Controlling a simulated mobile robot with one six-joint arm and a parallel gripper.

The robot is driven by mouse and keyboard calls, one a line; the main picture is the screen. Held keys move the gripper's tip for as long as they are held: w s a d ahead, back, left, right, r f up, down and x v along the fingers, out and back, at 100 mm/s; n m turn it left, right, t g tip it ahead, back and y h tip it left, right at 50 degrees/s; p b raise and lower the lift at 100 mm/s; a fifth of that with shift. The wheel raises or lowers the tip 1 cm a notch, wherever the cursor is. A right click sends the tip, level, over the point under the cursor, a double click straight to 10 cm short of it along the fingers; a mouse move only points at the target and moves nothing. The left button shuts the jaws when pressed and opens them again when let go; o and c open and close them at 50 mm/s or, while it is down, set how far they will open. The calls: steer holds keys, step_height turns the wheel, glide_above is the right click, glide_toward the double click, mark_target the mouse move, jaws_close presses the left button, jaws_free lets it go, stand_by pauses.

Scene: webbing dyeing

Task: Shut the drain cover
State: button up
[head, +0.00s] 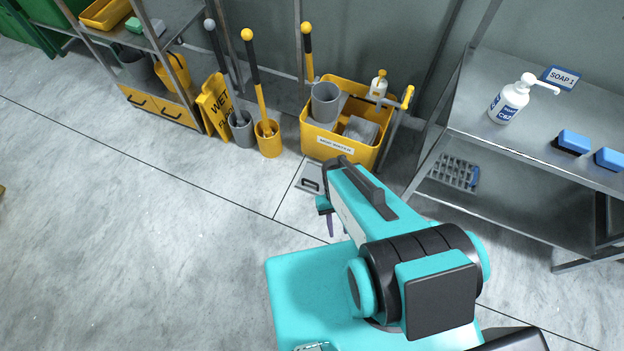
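A light grey plate with a dark, handle-like outline, which looks like the drain cover (311,178), is at floor level in front of the yellow mop bucket. My arm hides its right side, and I cannot tell whether it lies fully flat or is slightly raised. My gripper (329,222) is just below the plate in the picture, pointing down, mostly hidden behind my teal arm. Only a thin dark purplish finger shows, so its opening is unclear. I cannot tell how high it is above the floor.
A yellow mop bucket (343,148) stands right behind the plate. A yellow wet-floor sign (216,106), a grey brush holder (241,128) and a yellow one (269,138) stand left. A steel rack (545,115) with a soap bottle (509,103) is right. The floor at left is clear.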

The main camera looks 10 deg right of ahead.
steer(key=w+f+n+b, duration=0.2)
steer(key=w+f+b, duration=0.5)
steer(key=f, duration=0.1)
steer(key=n+t+y+b, duration=0.1)
steer(key=n+t+b, duration=0.45)
steer(key=b, duration=2.55)
glide_above(311, 182)
steer(key=w+d, duration=0.2)
step_height(311, 182, down, 23)
steer(key=n+g, duration=0.2)
steer(key=n, duration=0.1)
steer(key=shift+w+d+r, duration=0.1)
steer(key=shift+w+r, duration=0.05)
steer(key=shift+w, duration=0.2)
steer(key=shift+b, duration=0.3)
steer(key=f+b, duration=0.1)
steer(key=f, duration=0.3)
steer(key=s+a+f+b, duration=0.1)
steer(key=f, duration=0.4)
steer(key=s+f+b, duration=0.1)
steer(key=f, duration=0.3)
steer(key=shift+s+a+f, duration=0.1)
steer(key=shift+a+f, duration=0.2)
steer(key=shift+c, duration=0.3)
jaws_close()
